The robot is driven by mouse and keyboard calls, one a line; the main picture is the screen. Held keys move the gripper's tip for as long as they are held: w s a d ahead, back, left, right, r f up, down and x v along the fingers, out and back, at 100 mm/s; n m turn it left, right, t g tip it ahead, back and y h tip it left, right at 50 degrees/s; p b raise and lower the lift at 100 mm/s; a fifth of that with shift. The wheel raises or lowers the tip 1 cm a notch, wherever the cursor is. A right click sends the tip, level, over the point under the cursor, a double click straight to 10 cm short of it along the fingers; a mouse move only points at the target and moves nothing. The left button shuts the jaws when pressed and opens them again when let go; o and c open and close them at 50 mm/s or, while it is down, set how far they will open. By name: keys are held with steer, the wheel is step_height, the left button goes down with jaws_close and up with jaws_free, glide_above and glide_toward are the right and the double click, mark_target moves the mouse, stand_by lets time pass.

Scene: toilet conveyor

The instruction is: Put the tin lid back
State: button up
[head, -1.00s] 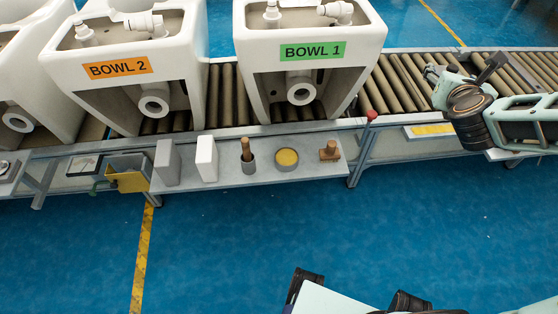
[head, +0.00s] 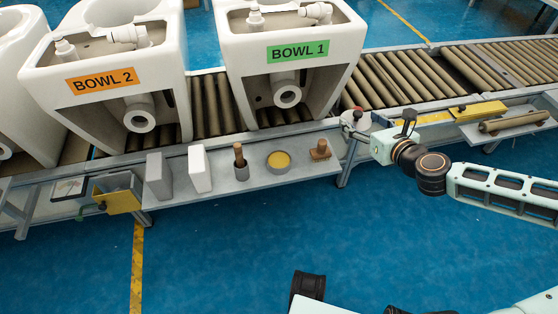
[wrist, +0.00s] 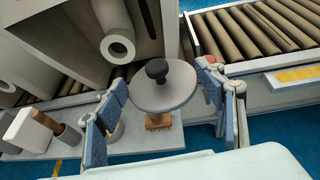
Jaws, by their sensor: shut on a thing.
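The tin lid, a grey disc with a black knob (wrist: 165,88), is between my gripper's fingers (wrist: 166,98) in the wrist view, knob towards the camera. The lid also shows in the head view (head: 350,122), at the right end of the grey shelf, above its surface. My gripper is shut on it. The open tin (head: 279,168), a grey round can with yellow contents, stands on the shelf to the left of the lid. In the wrist view the tin is mostly hidden behind the left finger.
On the grey shelf (head: 235,187) are a wooden stamp-like block (head: 320,150) right of the tin, a brush in a grey cup (head: 241,165) left of it, and two upright slabs. The bowl labelled BOWL 1 (head: 298,52) stands behind on the rollers. A wooden roll (head: 513,122) lies on a right-hand shelf.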

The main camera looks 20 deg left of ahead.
steer(key=s+a+f+n+g+y+b, duration=0.1)
steer(key=s+a+f+n+g+y, duration=0.2)
steer(key=s+a+f, duration=0.4)
steer(key=b, duration=0.5)
glide_above(283, 164)
steer(key=d, duration=0.2)
steer(key=f, duration=0.7)
steer(key=shift+s+a, duration=0.1)
steer(key=shift+a, duration=0.15)
steer(key=shift+a+f, duration=0.55)
steer(key=shift+a+f+b, duration=0.15)
steer(key=shift+f+b, duration=0.2)
steer(key=shift+f, duration=0.55)
steer(key=shift+a+f+b, duration=0.1)
steer(key=shift+f+b, duration=0.25)
steer(key=shift+f, duration=0.5)
steer(key=shift+f, duration=0.1)
